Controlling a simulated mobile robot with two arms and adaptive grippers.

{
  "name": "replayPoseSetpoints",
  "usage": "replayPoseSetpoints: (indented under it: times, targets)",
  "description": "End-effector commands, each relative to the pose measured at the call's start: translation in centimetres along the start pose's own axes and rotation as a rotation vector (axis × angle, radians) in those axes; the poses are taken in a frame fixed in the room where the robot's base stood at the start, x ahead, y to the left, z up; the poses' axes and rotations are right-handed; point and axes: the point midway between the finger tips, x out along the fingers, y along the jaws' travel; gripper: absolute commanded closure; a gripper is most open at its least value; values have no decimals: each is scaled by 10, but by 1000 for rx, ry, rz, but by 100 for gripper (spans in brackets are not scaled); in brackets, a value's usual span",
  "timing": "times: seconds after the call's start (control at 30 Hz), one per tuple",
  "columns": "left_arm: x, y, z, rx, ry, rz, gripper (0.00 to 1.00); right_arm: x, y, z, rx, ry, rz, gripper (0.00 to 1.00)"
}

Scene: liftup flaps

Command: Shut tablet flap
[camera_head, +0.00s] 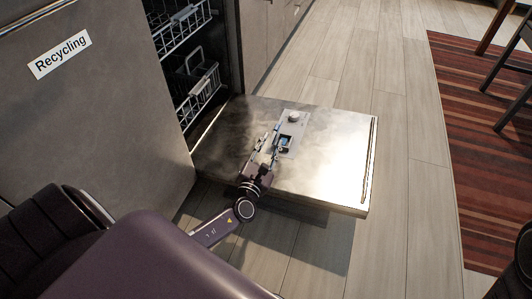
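The dishwasher door (325,170) is folded down flat, its metal inner face up. The tablet dispenser (291,129) sits on it near the middle, with a round cap (293,116) at its far end. A blue patch (285,141) shows in the dispenser's recess, so the compartment looks uncovered. The tablet flap itself is too small to make out clearly. My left gripper (269,140) is over the door, just left of the dispenser, with its two fingers apart and nothing visible between them. Whether it touches the dispenser cannot be told. My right gripper is not visible.
Wire racks (182,30) stand inside the open dishwasher. A grey panel labelled "Recycling" (60,54) is to the left. Wooden floor (395,200) lies clear right of the door. A striped rug (470,150) and dark furniture legs are at the far right.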

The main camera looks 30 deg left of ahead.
Motion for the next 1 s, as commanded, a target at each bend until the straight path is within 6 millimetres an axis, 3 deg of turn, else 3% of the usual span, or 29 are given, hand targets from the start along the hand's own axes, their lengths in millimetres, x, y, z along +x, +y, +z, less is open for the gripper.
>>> replayPoseSetpoints:
  times: [0.1, 0.3, 0.77, 0.87, 0.97, 1.0]
  targets:
    - [-22, 0, -1, 0, 1, 0, 72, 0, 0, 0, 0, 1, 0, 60]
    - [-43, 1, -1, 1, 0, 2, 72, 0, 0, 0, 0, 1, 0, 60]
    - [-47, -1, 2, -20, 4, -4, 72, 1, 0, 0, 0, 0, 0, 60]
    - [-49, -13, 12, -134, 24, -45, 72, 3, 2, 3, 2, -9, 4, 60]
    - [-55, -41, 38, -388, 68, -137, 72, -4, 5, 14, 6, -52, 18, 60]
    - [-60, -57, 54, -526, 90, -191, 72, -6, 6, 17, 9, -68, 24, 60]
